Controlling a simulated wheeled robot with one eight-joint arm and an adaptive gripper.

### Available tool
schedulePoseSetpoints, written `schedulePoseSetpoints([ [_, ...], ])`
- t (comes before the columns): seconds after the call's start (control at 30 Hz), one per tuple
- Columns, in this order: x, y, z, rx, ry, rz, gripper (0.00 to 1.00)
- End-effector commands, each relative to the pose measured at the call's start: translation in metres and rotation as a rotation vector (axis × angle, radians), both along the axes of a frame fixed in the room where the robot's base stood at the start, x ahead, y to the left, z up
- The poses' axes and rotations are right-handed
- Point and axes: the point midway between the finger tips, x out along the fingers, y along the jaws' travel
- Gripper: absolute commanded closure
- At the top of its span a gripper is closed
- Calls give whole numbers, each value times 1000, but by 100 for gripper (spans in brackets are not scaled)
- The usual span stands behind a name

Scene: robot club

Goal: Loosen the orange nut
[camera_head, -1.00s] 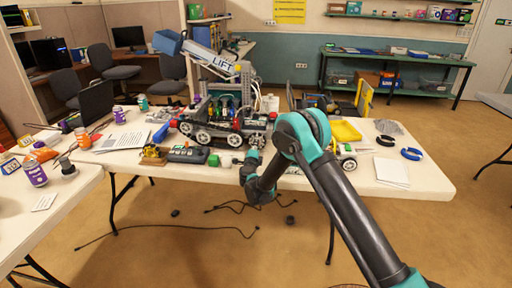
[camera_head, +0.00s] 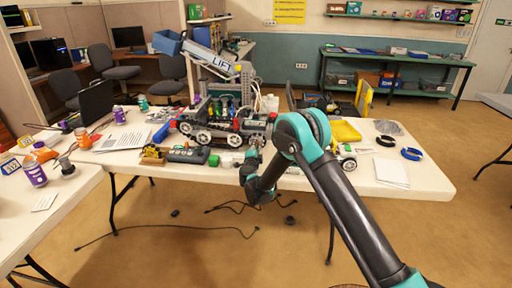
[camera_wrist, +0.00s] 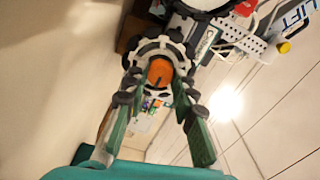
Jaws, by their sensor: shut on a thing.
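The orange nut (camera_wrist: 160,72) shows in the wrist view, in the middle of a round pale grey toothed part. My gripper (camera_wrist: 160,80) reaches it with one finger on each side, and the fingers are closed on the nut. The nut's edges are partly hidden by the dark fingertips. In the head view my gripper (camera_head: 252,156) is at the front edge of the white table (camera_head: 420,180), just in front of the wheeled robot model (camera_head: 225,125). The nut cannot be made out there.
A yellow tray (camera_head: 345,132), black ring (camera_head: 386,141), blue ring (camera_head: 411,154) and papers (camera_head: 392,172) are on the right. Cables (camera_head: 165,228) lie on the floor.

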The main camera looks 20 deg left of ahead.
Motion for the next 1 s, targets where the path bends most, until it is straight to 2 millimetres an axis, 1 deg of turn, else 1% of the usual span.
schedulePoseSetpoints([
  [0.07,-1,1,-1,1,2,2,100],
  [0.1,-1,1,-1,1,1,2,69],
  [0.23,-1,1,-1,1,1,2,53],
  [0.5,-1,0,0,1,0,1,53],
  [0.63,-7,-1,0,1,1,2,53],
  [0.77,-26,-5,0,1,1,4,53],
  [1.0,-74,-17,0,1,1,3,53],
])
